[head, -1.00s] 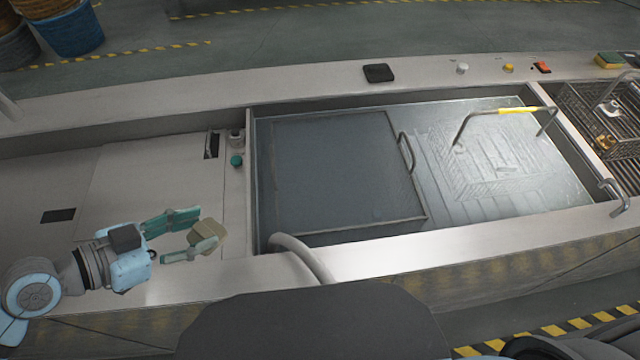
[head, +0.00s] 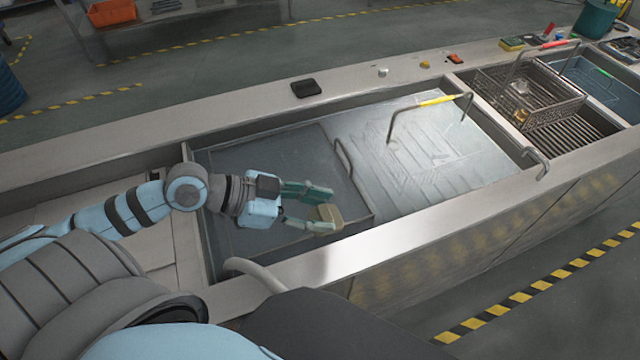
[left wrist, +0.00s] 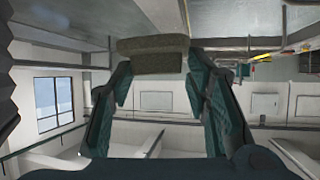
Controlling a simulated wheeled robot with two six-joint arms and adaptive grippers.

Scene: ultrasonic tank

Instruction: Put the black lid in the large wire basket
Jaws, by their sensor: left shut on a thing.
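A flat black piece (head: 306,88) with rounded corners, which looks like the black lid, lies on the tank's back rim. A wire basket (head: 533,112) with a red-gripped handle stands on the slatted drain at the right, with small parts inside. Another basket, with a yellow-gripped handle (head: 435,101), sits under the liquid in the tank. I cannot tell which is the large one. My left gripper (head: 320,208) is shut on a tan block (head: 329,215), held over the tank's dark panel. The block also shows in the left wrist view (left wrist: 153,47). My right gripper is not in view.
The dark panel (head: 270,160) with a bar handle covers the tank's left part. Curved pipe handles (head: 537,160) stand at the front rim. A blue tank (head: 600,85), a green bucket (head: 597,18) and small items line the far right. Rim buttons sit right of the black piece.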

